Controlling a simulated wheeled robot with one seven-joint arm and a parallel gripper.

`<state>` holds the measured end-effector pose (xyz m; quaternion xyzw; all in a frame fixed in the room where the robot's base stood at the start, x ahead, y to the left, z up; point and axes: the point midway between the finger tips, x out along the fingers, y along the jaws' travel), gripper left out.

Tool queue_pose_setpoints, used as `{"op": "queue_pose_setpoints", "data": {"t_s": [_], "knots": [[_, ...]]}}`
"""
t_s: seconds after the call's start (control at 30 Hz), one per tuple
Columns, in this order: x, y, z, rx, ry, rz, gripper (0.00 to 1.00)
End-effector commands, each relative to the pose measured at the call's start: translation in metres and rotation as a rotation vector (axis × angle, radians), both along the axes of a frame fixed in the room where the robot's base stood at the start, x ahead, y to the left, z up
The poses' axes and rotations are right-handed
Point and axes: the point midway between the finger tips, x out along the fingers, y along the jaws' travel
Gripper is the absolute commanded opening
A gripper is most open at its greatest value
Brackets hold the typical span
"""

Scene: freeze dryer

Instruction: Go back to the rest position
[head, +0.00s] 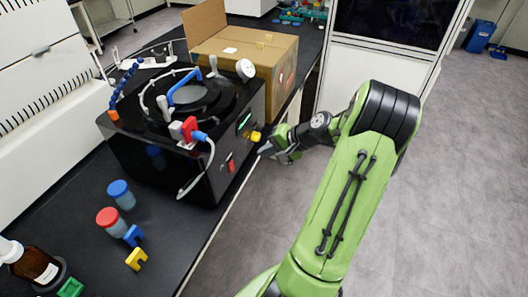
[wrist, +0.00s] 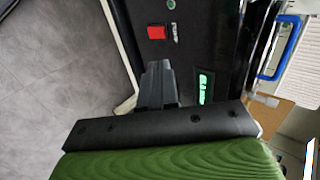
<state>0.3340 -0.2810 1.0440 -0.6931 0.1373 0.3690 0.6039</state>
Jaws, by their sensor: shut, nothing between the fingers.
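The freeze dryer (head: 190,135) is a black box on the dark bench, with a round top, a blue handle, hoses and valves. My gripper (head: 264,151) is beside its front panel, close to the yellow knob (head: 255,136); I cannot tell whether it touches the panel. In the wrist view the fingers (wrist: 157,68) are together and empty, pointing at the panel. The red switch (wrist: 158,32) and a lit green display (wrist: 204,86) show near them. My green arm reaches in from the lower right.
A cardboard box (head: 255,47) stands behind the dryer. Red-capped (head: 108,217) and blue-capped (head: 119,190) vials, small blue and yellow clips, and a brown bottle (head: 35,263) stand on the near bench (head: 185,245). A white cabinet (head: 370,80) is behind my arm. The grey floor at right is open.

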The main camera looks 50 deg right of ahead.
Motion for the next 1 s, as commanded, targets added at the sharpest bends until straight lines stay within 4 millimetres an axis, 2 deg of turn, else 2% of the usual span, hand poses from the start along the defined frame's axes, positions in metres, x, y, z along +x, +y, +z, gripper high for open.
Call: {"op": "queue_pose_setpoints", "data": {"t_s": [0.37,0.47,0.57,0.6,0.73,0.8,0.87,0.9,1.0], "knots": [[0.000,0.000,0.000,0.000,0.000,0.000,0.00],[0.006,0.013,0.006,-0.033,0.022,0.045,0.00],[0.016,0.059,0.026,-0.157,0.100,0.195,0.00],[0.017,0.084,0.037,-0.228,0.138,0.272,0.00],[0.001,0.159,0.074,-0.464,0.225,0.496,0.00],[-0.017,0.195,0.094,-0.584,0.242,0.594,0.00],[-0.037,0.221,0.109,-0.679,0.240,0.669,0.00],[-0.052,0.236,0.117,-0.738,0.230,0.714,0.00],[-0.094,0.264,0.133,-0.858,0.185,0.811,0.00]]}}
